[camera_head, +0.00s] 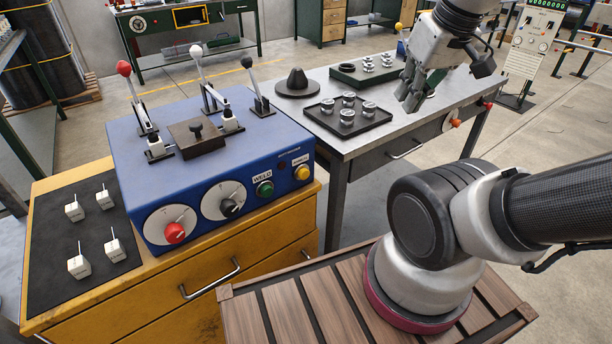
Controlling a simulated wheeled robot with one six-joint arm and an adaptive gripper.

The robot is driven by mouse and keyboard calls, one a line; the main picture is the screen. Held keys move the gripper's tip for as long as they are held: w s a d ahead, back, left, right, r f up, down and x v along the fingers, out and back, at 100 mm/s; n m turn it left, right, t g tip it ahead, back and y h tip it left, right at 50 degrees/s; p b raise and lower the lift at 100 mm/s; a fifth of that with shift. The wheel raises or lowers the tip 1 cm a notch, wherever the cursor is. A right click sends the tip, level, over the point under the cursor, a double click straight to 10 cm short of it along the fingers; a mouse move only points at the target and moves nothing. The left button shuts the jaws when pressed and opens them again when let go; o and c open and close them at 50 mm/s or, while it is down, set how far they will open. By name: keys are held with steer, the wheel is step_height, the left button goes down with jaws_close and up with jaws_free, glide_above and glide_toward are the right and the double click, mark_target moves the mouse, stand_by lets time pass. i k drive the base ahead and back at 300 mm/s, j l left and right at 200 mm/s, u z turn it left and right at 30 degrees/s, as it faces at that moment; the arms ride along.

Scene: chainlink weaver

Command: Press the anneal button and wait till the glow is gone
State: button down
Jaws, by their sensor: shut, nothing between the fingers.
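A blue welder box (190,120) stands on a yellow cabinet. A yellow button (302,172) sits at the right end of its front, under a small label too small to read. A green button (265,188) sits left of it, under a label reading WELD. A small dark red spot (282,164) shows between them and looks unlit. I see no glow on the box. My gripper (408,100) is shut and empty, pointing down above the grey workbench, well right of the box and apart from both buttons.
A black tray (322,122) with several metal pieces lies on the workbench (440,105), near a dark cone (297,82). Three levers rise from the box top. A black mat (50,275) with several small white blocks lies left of the box.

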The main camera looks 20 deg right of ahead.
mark_target(304, 173)
steer(key=k+l+u, duration=0.85)
steer(key=u, duration=0.2)
steer(key=k+j, duration=0.05)
steer(key=k, duration=0.05)
